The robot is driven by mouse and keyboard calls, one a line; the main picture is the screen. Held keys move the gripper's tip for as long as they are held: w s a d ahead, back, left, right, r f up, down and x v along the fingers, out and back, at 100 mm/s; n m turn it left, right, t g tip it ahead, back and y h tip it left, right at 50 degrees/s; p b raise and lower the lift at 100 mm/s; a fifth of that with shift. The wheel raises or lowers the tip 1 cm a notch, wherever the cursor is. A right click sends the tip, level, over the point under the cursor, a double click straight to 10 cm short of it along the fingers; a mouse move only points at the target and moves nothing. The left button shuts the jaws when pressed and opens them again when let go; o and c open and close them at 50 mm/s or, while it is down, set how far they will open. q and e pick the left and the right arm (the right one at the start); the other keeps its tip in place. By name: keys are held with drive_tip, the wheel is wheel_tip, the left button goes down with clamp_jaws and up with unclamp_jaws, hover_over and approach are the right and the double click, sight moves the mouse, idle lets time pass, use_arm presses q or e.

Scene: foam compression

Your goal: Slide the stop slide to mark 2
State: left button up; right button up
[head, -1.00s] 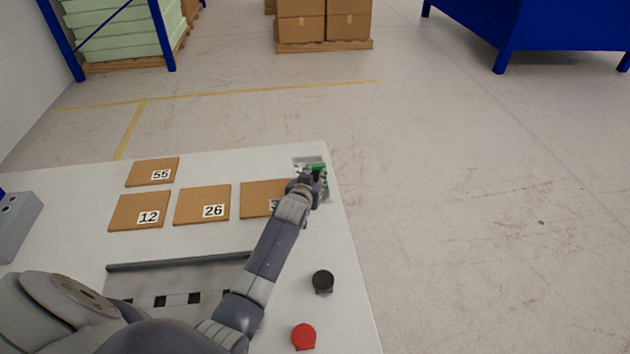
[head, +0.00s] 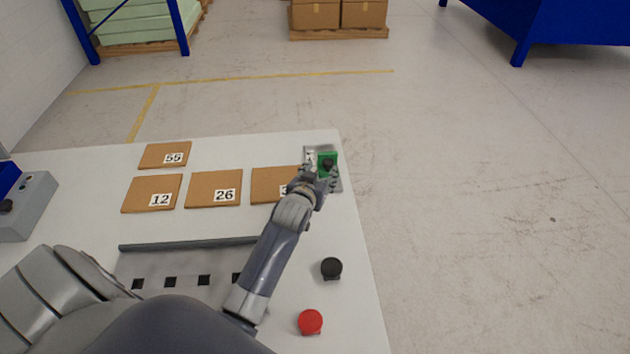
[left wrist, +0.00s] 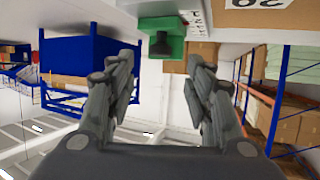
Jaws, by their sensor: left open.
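The stop slide is a green block (head: 327,160) with a dark knob, on a light plate (head: 310,154) at the far right corner of the table. In the left wrist view the green block (left wrist: 161,24) and its dark knob (left wrist: 160,44) show at the top, just beyond and between the fingers. My left gripper (head: 322,172) is at the near side of the slide, partly covering the plate. In the left wrist view its fingers (left wrist: 161,62) are apart with nothing between them. The plate's marks are too small to read. My right gripper is not in view.
Brown pads numbered 55 (head: 160,155), 12 (head: 150,194) and 26 (head: 212,189) lie left of the slide; another is partly hidden by my left arm. A black knob (head: 331,268) and a red button (head: 310,321) are nearer on the right. A grey control box (head: 28,205) stands at left.

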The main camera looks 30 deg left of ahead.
use_arm(q)
drive_tip(key=shift+v, duration=2.45)
